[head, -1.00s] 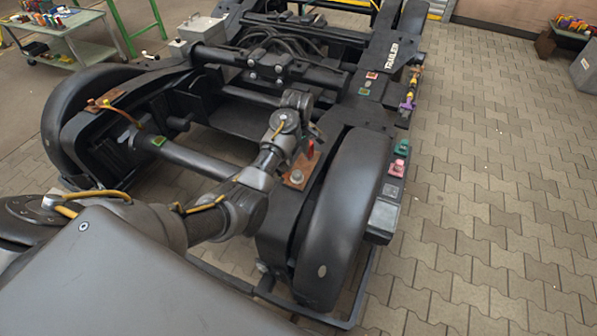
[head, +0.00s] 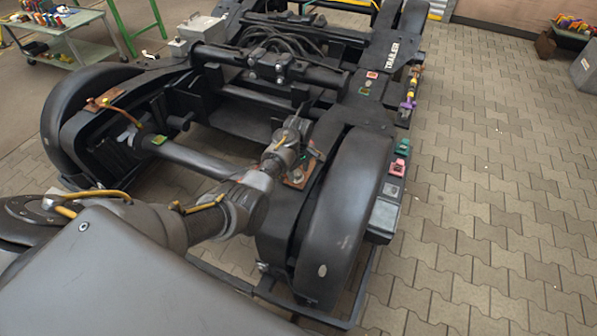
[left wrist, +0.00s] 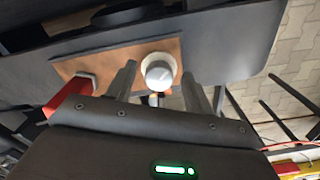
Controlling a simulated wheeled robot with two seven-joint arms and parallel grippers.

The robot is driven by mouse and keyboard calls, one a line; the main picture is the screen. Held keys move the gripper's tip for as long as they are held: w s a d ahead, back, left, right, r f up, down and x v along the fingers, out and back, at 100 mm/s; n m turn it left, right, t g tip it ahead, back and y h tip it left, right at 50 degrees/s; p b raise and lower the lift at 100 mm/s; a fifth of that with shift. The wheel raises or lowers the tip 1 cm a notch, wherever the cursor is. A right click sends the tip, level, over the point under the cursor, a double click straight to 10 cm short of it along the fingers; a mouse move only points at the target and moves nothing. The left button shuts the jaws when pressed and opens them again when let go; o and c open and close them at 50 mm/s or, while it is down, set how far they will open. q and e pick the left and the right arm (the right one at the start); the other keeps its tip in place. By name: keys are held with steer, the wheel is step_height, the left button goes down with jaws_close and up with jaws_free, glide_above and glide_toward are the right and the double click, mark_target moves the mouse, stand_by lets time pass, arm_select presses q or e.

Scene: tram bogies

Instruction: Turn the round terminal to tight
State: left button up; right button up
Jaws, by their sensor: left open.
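The round terminal (left wrist: 158,70) is a pale grey knob on a copper plate (left wrist: 115,62), seen in the left wrist view. My left gripper (left wrist: 159,84) is open, with one finger on either side of the terminal. Whether the fingers touch it I cannot tell. A red part (left wrist: 70,100) sits at the plate's left end. In the head view my left gripper (head: 308,158) is low over the copper plate (head: 297,183) beside the near wheel and largely hides the terminal. My right gripper is not in view.
The dark bogie frame (head: 380,60) surrounds the plate, with the near wheel (head: 342,215) to its right. Another copper plate (head: 105,98) with a cable is at the left. A tool cart (head: 65,40) stands at upper left. Paved floor (head: 480,200) is clear on the right.

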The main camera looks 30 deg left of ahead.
arm_select(q)
steer(key=shift+f, duration=0.15)
steer(key=shift+c, duration=0.3)
steer(key=c, duration=0.9)
steer(key=shift+m+p, duration=0.6)
steer(key=shift+p, duration=0.05)
steer(key=shift+s+a+r+m+p, duration=0.1)
steer(key=shift+r+m+p, duration=0.1)
steer(key=shift+m+p, duration=0.85)
steer(key=m+p, duration=0.1)
steer(key=m, duration=0.3)
steer(key=shift+a+f, duration=0.1)
steer(key=shift+m+p, duration=0.35)
steer(key=shift+m, duration=0.4)
